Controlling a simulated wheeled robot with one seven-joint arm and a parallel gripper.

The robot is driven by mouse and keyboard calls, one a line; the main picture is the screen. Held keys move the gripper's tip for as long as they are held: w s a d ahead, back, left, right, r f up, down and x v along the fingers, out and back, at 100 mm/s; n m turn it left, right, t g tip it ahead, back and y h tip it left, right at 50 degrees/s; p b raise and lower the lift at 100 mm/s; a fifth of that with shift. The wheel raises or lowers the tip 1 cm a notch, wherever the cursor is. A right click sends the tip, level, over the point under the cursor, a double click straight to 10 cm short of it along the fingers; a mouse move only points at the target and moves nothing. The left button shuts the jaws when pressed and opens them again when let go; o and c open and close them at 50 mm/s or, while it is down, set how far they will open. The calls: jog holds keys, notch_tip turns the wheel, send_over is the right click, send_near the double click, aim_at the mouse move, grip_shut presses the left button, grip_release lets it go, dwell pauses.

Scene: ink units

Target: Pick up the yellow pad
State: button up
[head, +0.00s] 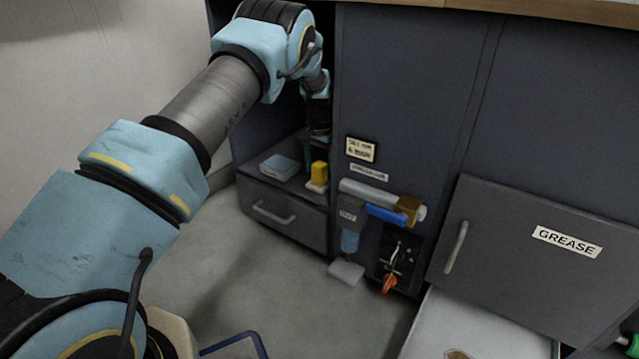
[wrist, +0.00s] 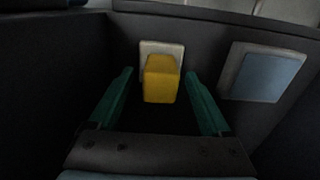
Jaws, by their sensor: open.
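The yellow pad (head: 319,171) is a small upright block on a pale base plate (head: 317,186), on the shelf of the open compartment. The wrist view shows the yellow pad (wrist: 161,79) in the middle, with the pale plate (wrist: 176,49) behind it. My gripper (wrist: 160,88) is open, with one green finger on each side of the pad and dark gaps between. In the head view my gripper (head: 314,146) points down into the compartment just above the pad. I cannot tell whether a finger touches the pad.
A blue pad on a light tray (head: 279,167) lies left of the yellow pad; the wrist view shows it at right (wrist: 265,73). Dark compartment walls stand close around my gripper. A drawer (head: 284,212) is below. A pipe with a blue lever (head: 386,213) projects to the right.

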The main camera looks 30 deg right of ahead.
jog(key=shift+f, duration=0.55)
jog(key=shift+c, duration=0.4)
jog(key=shift+r, duration=0.1)
grip_shut()
